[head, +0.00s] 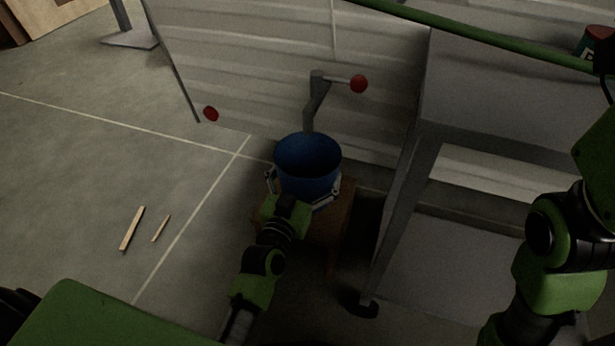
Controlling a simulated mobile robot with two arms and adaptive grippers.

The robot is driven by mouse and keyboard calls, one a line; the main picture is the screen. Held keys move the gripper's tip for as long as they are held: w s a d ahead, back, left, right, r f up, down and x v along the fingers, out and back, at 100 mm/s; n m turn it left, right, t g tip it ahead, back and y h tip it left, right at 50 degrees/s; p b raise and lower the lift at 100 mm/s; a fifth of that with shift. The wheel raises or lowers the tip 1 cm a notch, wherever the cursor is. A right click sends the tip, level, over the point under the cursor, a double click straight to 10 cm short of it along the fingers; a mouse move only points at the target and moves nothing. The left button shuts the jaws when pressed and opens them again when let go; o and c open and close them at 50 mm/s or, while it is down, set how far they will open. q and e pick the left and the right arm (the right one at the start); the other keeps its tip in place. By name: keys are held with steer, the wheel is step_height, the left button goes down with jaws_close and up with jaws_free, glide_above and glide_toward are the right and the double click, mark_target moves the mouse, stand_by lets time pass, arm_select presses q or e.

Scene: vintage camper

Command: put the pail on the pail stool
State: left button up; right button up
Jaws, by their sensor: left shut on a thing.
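The blue pail (308,160) is upright in the middle of the head view, in front of the pale camper wall. My left gripper (304,194) is shut on the pail, with its fingers around the pail's near sides. A brown wooden stool (340,222) is below the pail, partly hidden by the pail and my left arm. I cannot tell whether the pail's bottom touches the stool top. My right arm is at the right edge, and its gripper is out of view.
A tap with a red knob (358,84) sticks out from the camper wall (260,60) just behind the pail. A grey metal table (480,110) stands close on the right. Two wooden sticks (132,229) lie on the open floor at left.

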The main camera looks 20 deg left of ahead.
stand_by(0.3)
arm_select(q)
steer(key=o, duration=1)
steer(key=shift+f, duration=0.15)
steer(key=shift+o, duration=0.2)
